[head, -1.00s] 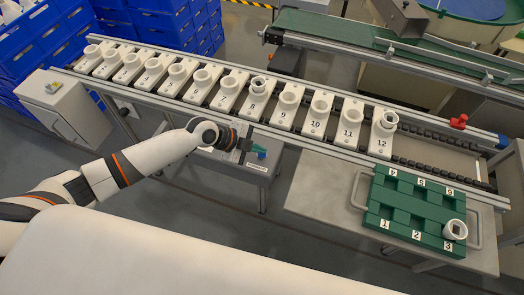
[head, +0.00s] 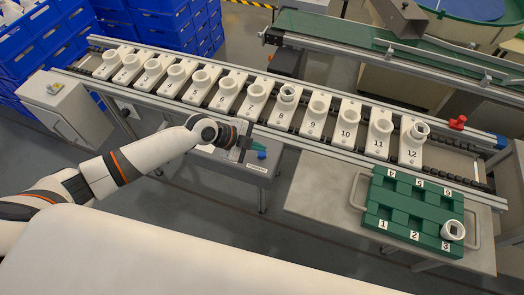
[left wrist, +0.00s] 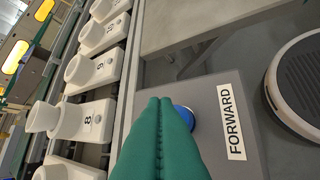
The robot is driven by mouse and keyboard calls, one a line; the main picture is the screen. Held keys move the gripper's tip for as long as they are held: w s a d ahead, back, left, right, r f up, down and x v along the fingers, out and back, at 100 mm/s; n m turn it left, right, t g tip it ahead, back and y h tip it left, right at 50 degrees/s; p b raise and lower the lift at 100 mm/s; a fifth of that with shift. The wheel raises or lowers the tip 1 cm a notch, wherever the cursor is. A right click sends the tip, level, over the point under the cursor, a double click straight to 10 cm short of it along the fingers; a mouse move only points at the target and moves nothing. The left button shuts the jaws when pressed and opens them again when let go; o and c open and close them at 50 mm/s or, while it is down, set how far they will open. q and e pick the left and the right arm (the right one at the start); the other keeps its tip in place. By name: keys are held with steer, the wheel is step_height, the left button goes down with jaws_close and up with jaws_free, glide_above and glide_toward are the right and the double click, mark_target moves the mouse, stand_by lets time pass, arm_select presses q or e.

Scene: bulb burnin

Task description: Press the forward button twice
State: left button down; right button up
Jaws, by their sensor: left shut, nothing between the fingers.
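The forward button (left wrist: 185,115) is a round blue button on a grey control box (left wrist: 205,85), beside a white label (left wrist: 231,122) reading FORWARD. In the left wrist view the green fingers partly cover it. In the head view the blue button (head: 262,155) shows just right of and below my left fingertips. My left gripper (head: 255,147) is shut and empty, its fingertips (left wrist: 165,103) close to the button. I cannot tell whether they touch it. My right gripper is not in view.
A conveyor (head: 465,165) behind the box carries a row of numbered white holders; holders 8 (head: 279,117) and 12 (head: 410,155) hold ringed pieces. A green tray (head: 392,200) with numbered pockets rests on a grey table (head: 335,190), a white piece (head: 452,230) in pocket 3.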

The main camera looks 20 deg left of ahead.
mark_target(258, 154)
arm_select(q)
steer(key=shift+r+p, duration=1.75)
steer(key=shift+r, duration=0.8)
steer(key=shift+f, duration=0.1)
